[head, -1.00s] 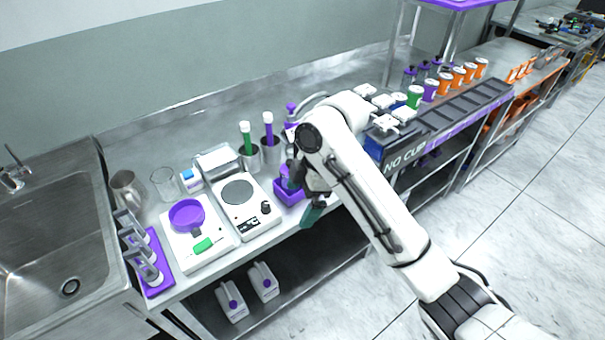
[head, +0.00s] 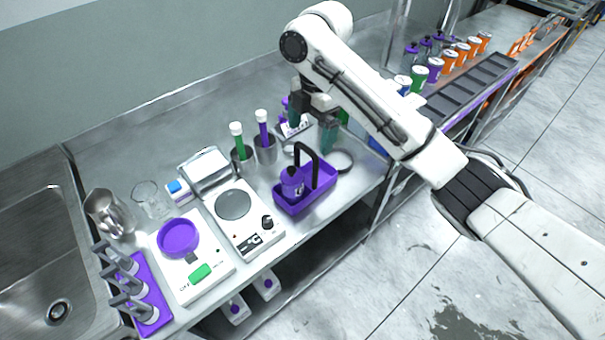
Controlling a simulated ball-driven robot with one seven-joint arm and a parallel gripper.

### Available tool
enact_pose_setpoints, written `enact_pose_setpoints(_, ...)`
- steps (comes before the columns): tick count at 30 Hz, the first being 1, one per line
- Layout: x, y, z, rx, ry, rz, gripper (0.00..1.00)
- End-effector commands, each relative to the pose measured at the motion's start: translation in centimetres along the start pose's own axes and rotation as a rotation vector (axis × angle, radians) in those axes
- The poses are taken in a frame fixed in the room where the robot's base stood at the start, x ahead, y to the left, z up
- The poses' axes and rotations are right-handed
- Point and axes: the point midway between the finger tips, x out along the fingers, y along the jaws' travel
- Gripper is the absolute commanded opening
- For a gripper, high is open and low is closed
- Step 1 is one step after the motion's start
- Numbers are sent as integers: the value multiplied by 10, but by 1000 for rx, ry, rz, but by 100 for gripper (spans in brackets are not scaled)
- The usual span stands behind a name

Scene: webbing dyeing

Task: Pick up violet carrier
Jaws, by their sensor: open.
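The violet carrier (head: 322,197) stands upright on the steel bench, right of the hotplate. It is an open tray with a dark arched handle (head: 313,160) across it, and a small violet bottle (head: 291,184) sits in its left part. My gripper (head: 311,128) is open, with teal-tipped fingers spread apart. In the picture it appears just above the handle's top; its exact height and depth over the handle cannot be told. Nothing shows between the fingers.
A hotplate (head: 250,233) and a scale with a violet dish (head: 178,238) stand left of the carrier. Metal cups (head: 265,150) holding violet and green tubes stand behind it. A ring (head: 343,161) lies to its right. The bench's front edge is close.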

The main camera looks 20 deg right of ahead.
Motion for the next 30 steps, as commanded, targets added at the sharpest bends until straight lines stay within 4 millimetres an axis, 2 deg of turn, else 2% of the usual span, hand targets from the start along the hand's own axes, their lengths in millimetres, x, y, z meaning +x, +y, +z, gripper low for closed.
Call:
enact_pose_setpoints(2,18,-1,-2,-1,5,-5,100)
enact_pose_setpoints(7,36,0,0,1,2,-2,100)
enact_pose_setpoints(14,51,1,1,1,0,-3,100)
enact_pose_setpoints(21,85,3,4,2,1,-4,100)
enact_pose_setpoints(25,94,3,4,1,0,-2,100)
enact_pose_setpoints(30,96,4,4,1,0,-1,100)
